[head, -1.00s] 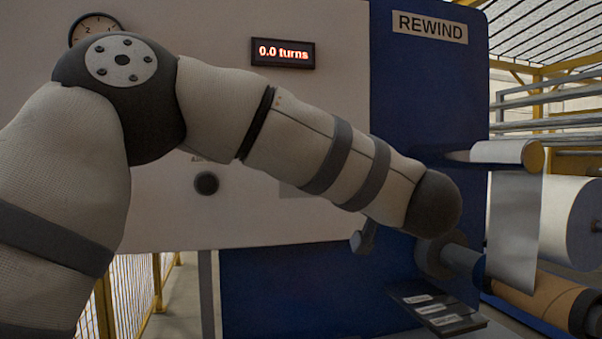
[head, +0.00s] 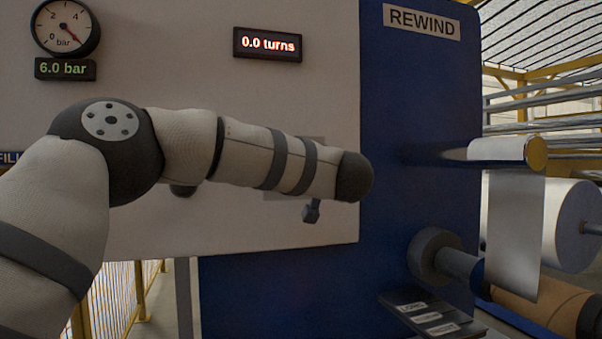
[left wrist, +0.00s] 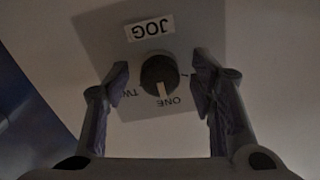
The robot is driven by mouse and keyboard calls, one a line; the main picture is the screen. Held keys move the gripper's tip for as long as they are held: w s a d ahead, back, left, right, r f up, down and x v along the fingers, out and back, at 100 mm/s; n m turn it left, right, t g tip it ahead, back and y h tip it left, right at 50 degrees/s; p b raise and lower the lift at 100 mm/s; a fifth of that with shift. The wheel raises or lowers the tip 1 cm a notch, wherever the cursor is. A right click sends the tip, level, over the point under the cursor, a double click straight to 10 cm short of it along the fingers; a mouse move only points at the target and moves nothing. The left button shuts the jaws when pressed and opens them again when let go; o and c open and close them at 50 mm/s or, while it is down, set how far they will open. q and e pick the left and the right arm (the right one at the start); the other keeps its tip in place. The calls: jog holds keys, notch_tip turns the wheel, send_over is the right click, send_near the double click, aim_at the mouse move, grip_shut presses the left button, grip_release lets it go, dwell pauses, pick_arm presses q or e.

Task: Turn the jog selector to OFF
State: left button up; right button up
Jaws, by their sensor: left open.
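The jog selector is a dark round knob (left wrist: 158,70) with a white pointer line, on a grey plate (left wrist: 128,48) labelled JOG, upside down in the left wrist view. The pointer points down in that picture, roughly at the label ONE (left wrist: 169,102). TWO (left wrist: 128,92) is partly covered by a finger; I cannot read an OFF label. My left gripper (left wrist: 161,76) is open, one finger on each side of the knob, with gaps visible. In the head view my left arm hides the knob; part of the grey plate (head: 312,139) shows. My right gripper is not in view.
The white panel carries a pressure gauge (head: 65,27), a 6.0 bar display (head: 65,69) and a 0.0 turns display (head: 267,44). A blue REWIND cabinet (head: 415,100) stands right of it, with rollers and a white web (head: 515,230) beyond.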

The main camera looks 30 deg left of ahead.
pick_arm(q)
jog(key=shift+r, duration=0.1)
jog(key=shift+c, duration=0.2)
jog(key=c, duration=1.1)
jog(key=n+p, duration=0.1)
jog(key=n, duration=1)
jog(key=shift+w+d+n+p, duration=0.1)
jog(key=shift+n+p, duration=0.2)
jog(key=shift+p, duration=0.1)
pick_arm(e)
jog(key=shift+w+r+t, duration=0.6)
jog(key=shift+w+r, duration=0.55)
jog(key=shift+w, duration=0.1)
pick_arm(q)
jog(key=shift+n, duration=0.3)
jog(key=o, duration=1.1)
jog(key=shift+o, duration=0.2)
